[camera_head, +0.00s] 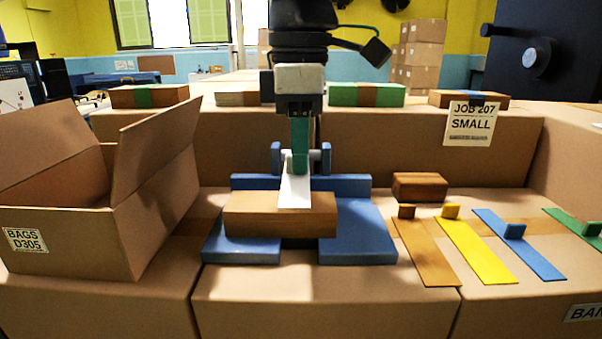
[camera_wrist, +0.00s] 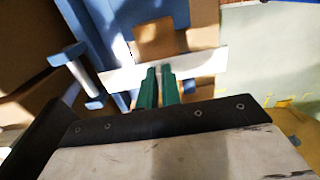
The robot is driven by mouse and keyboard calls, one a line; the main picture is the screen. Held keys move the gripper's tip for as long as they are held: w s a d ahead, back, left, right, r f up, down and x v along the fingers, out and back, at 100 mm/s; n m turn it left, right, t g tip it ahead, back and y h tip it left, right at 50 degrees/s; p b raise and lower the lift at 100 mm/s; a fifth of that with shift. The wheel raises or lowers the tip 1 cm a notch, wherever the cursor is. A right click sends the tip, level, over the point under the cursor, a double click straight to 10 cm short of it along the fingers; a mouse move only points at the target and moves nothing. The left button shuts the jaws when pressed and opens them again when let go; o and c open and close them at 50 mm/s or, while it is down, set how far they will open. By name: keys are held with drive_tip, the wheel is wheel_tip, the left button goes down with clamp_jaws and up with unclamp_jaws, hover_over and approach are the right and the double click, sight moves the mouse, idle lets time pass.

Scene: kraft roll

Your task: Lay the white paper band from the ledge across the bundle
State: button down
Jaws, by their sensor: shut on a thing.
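My gripper (camera_head: 300,158) has green fingers, shut on the white paper band (camera_head: 294,190). In the wrist view the fingers (camera_wrist: 158,84) close on the middle of the band (camera_wrist: 205,64), which stretches out to both sides. The brown bundle (camera_head: 250,215) lies on a blue stand (camera_head: 357,235) with a raised back and two posts. The fingers hide part of the band.
An open carton (camera_head: 150,235) stands left. Brown (camera_head: 425,250), yellow (camera_head: 475,250), blue (camera_head: 515,245) and green (camera_head: 575,228) bands lie right, near a small brown block (camera_head: 420,187). Several banded bundles and a "JOB 207 SMALL" sign (camera_head: 471,124) are behind.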

sight(300, 177)
drive_tip(key=shift+f, duration=1.75)
drive_tip(key=shift+f, duration=0.1)
drive_tip(key=c, duration=1.6)
unclamp_jaws()
wheel_tip(300, 177, up, 12)
drive_tip(key=shift+r, duration=0.1)
drive_tip(key=shift+d, duration=0.1)
